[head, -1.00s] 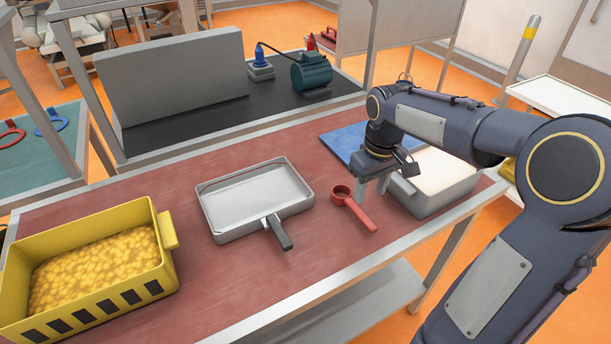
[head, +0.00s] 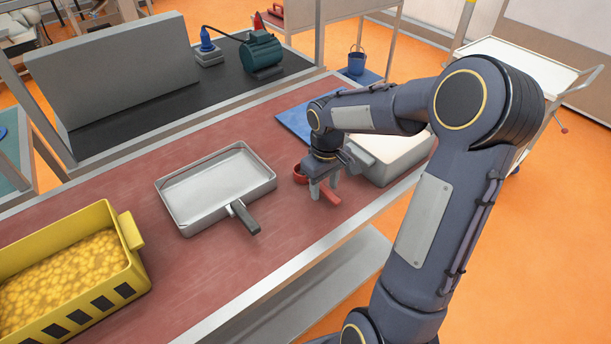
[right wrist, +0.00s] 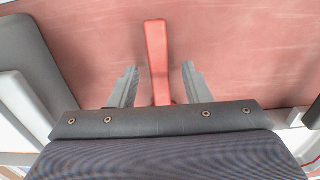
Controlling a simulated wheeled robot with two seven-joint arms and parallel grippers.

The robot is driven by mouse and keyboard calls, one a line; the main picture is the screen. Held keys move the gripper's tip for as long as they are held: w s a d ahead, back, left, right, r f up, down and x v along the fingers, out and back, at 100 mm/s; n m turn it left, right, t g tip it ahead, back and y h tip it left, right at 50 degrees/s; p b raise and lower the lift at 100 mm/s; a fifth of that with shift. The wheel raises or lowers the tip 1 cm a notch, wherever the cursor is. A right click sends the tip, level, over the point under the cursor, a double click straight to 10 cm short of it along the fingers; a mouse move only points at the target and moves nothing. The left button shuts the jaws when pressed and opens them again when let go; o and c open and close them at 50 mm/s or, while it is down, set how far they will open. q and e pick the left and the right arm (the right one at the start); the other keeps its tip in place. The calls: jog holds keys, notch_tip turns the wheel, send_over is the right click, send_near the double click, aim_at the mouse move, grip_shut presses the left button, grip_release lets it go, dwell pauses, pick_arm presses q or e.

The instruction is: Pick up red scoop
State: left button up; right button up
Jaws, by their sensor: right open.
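The red scoop (head: 329,194) lies on the red-brown tabletop, its round bowl toward the back left and its handle toward the front right. My right gripper (head: 324,196) is over the scoop and hides part of it. In the right wrist view the scoop's handle (right wrist: 157,55) runs between the two open fingers of my right gripper (right wrist: 156,84), with a gap on each side. The bowl is hidden in that view. My left gripper is not in view.
A metal pan (head: 216,187) with a dark handle lies left of the scoop. A yellow crate (head: 128,262) of yellow pieces stands farther left. A light grey tray (head: 398,168) is close on the right, beside a blue mat (head: 293,122). The front of the table is clear.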

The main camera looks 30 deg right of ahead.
grip_shut()
jog(key=shift+r, duration=0.15)
